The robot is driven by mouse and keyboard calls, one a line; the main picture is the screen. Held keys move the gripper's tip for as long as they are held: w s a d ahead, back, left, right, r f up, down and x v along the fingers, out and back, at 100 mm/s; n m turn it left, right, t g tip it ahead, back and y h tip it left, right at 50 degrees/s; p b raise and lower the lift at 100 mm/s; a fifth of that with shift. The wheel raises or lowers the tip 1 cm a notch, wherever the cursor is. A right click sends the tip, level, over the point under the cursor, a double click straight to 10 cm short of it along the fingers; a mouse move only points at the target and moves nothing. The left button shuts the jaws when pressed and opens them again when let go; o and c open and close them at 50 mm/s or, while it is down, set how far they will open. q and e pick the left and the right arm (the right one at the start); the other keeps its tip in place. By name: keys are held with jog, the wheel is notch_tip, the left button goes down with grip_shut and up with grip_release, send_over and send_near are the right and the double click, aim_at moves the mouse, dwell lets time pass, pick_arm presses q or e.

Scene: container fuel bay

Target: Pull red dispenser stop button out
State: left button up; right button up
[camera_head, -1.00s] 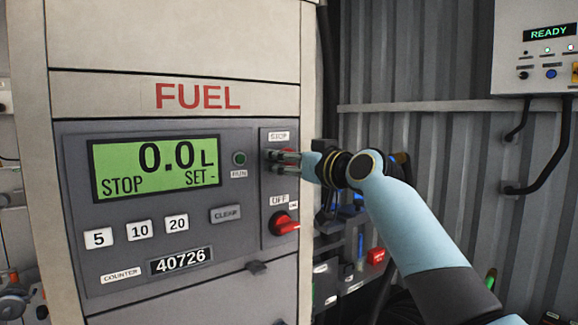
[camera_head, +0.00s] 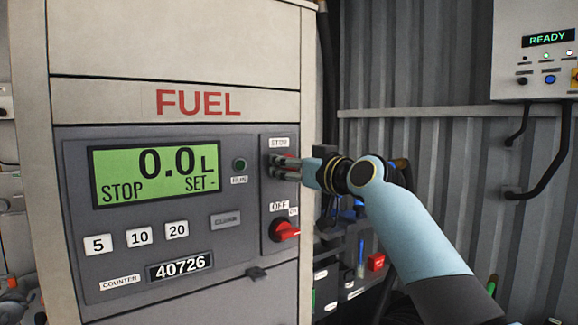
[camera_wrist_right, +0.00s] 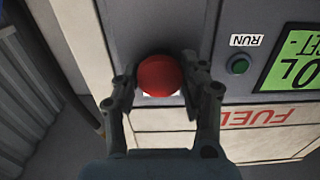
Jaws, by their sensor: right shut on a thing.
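The red stop button (camera_wrist_right: 159,76) is on the grey panel of the fuel dispenser (camera_head: 250,210), under the STOP label (camera_head: 279,142). My right gripper (camera_head: 283,167) reaches in from the right and mostly hides the button in the head view. In the right wrist view, the two fingers of my right gripper (camera_wrist_right: 160,85) are on either side of the red button cap, shut on it. The dispenser display (camera_head: 157,172) reads 0.0 L, STOP and SET -. My left gripper is not in view.
A red rotary switch (camera_head: 285,231) marked OFF sits below the stop button. A green RUN button (camera_head: 239,165) is to the left. A control box (camera_head: 535,60) reading READY hangs on the corrugated wall at the right. Shelves with small items (camera_head: 345,270) stand behind my right forearm.

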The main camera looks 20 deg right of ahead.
jog(key=shift+s, duration=0.15)
jog(key=o, duration=0.8)
jog(key=shift+s+d, duration=0.1)
jog(key=shift+s, duration=0.05)
jog(key=shift+c, duration=0.2)
jog(key=o, duration=0.3)
jog(key=shift+o, duration=0.2)
jog(key=p+v, duration=0.2)
jog(key=v, duration=0.5)
